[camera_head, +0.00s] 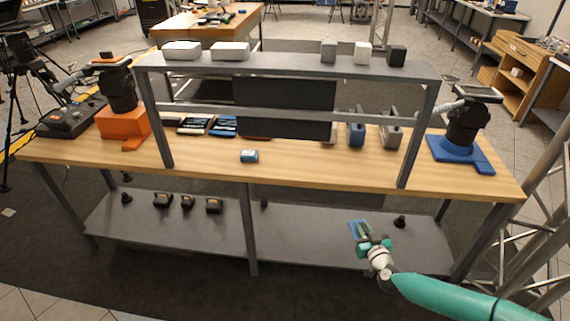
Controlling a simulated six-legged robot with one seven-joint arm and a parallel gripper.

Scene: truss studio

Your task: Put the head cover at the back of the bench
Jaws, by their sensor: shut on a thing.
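My gripper (368,240) is in front of the bench at the lower right, seen against the lower shelf. It is shut on a small blue, flat-looking piece (354,226), which I take to be the head cover; the fingers hide part of it. The bench (300,174) has a long wooden top, and its front edge is above my gripper in the picture. The back of the bench top is partly hidden by a grey raised shelf (290,66) and a dark panel (285,107).
A blue can-like item (249,156) lies near the bench's middle. Robot arms stand on an orange base (122,122) at left and a blue base (460,154) at right. Tool trays (222,126) and upright blocks (356,134) stand towards the back. The front right top is clear.

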